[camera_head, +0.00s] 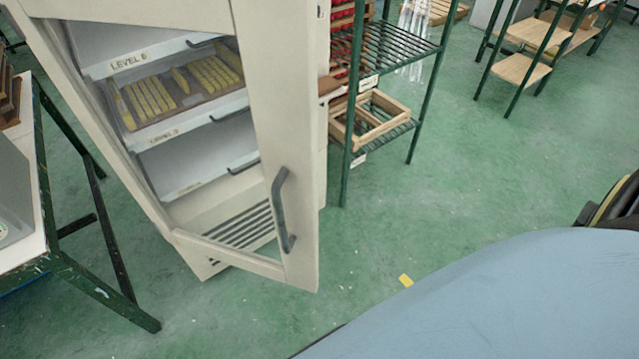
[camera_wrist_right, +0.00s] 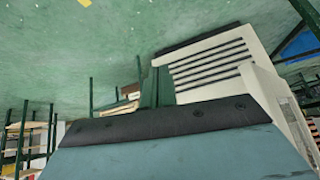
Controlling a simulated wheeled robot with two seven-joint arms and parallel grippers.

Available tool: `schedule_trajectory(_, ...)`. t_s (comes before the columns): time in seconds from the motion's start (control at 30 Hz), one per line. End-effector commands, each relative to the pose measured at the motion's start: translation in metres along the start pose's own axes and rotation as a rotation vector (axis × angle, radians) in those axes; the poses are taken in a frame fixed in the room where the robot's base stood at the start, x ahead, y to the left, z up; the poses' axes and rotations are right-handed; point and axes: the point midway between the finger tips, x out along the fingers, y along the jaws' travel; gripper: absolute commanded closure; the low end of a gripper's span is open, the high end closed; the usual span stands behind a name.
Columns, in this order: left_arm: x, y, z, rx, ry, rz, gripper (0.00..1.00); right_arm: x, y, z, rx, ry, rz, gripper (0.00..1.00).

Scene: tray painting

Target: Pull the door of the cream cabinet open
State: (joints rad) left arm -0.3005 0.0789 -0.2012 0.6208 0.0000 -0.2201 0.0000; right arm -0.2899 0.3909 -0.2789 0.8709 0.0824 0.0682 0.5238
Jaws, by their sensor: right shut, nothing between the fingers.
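The cream cabinet (camera_head: 150,215) stands left of centre in the head view, tilted in the picture. Its door (camera_head: 262,90) has a pale frame and a large clear window. A dark bar handle (camera_head: 283,210) is fixed low on the door's right side. In the right wrist view the cabinet (camera_wrist_right: 255,80) appears upside down. My right gripper (camera_wrist_right: 180,122) shows there as a dark edge on a teal body, shut and empty, apart from the handle. My left gripper is not in view.
Inside the cabinet are labelled drawers, one with a tray of yellow pieces (camera_head: 190,85). A green rack (camera_head: 400,45) with wooden frames stands right of the cabinet. A green-legged table (camera_head: 50,250) is at left. The floor (camera_head: 450,190) in front is mostly clear.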

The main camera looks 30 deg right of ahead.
Motion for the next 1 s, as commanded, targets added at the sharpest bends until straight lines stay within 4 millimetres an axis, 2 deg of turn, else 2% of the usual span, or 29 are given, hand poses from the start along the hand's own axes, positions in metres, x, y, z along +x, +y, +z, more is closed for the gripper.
schedule_trajectory(0.03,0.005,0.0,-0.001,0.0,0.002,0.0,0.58,-0.001,0.02,-0.053,0.055,0.116,-0.044,1.0)
schedule_trajectory(0.07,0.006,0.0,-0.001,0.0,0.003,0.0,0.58,-0.005,0.025,-0.082,0.101,0.176,-0.085,1.0)
schedule_trajectory(0.1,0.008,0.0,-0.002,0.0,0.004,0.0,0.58,-0.013,0.03,-0.118,0.161,0.249,-0.15,1.0)
schedule_trajectory(0.2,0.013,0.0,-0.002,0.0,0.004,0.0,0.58,-0.043,0.029,-0.199,0.302,0.371,-0.357,1.0)
schedule_trajectory(0.3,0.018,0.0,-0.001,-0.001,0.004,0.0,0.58,-0.084,0.015,-0.262,0.434,0.402,-0.603,1.0)
schedule_trajectory(0.4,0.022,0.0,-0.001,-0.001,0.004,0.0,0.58,-0.131,-0.006,-0.304,0.551,0.34,-0.846,1.0)
schedule_trajectory(0.5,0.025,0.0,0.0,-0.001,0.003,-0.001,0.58,-0.173,-0.026,-0.327,0.65,0.22,-1.041,1.0)
schedule_trajectory(0.6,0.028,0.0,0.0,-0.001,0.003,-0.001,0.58,-0.207,-0.042,-0.338,0.725,0.092,-1.173,1.0)
schedule_trajectory(0.7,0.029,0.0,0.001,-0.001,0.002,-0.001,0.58,-0.229,-0.051,-0.344,0.775,-0.003,-1.247,1.0)
schedule_trajectory(0.83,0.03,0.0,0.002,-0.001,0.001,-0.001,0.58,-0.239,-0.059,-0.347,0.805,-0.06,-1.286,1.0)
schedule_trajectory(1.0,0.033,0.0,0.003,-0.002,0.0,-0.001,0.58,-0.234,-0.077,-0.356,0.808,-0.062,-1.294,1.0)
